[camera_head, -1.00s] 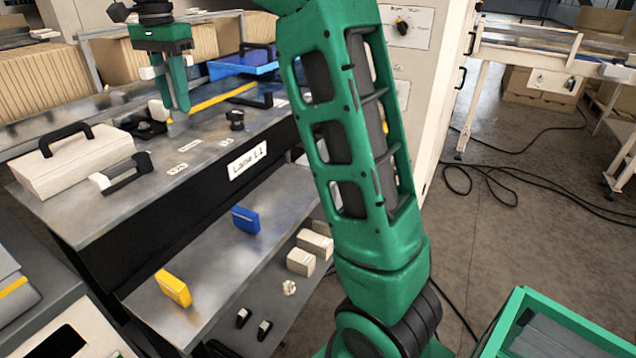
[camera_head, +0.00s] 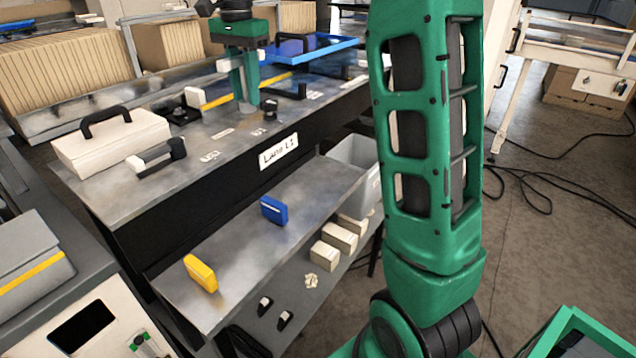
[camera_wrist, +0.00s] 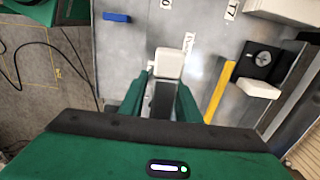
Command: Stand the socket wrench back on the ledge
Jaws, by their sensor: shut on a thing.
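My gripper (camera_head: 246,98) points down over the grey ledge (camera_head: 222,150) that bears the "Lane L1" sign. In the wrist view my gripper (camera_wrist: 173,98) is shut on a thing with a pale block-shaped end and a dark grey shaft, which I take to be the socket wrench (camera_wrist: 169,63). The shaft lies between the green fingers and the pale end sticks out past them. In the head view the fingers mostly hide the held thing. I cannot tell whether it touches the ledge.
A white case (camera_head: 115,143) and a black-and-white handled tool (camera_head: 158,158) lie left on the ledge. A yellow strip (camera_wrist: 219,92) and a black fixture (camera_wrist: 256,62) are near my gripper. A blue block (camera_head: 274,210) and yellow block (camera_head: 200,273) stand on the lower shelf.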

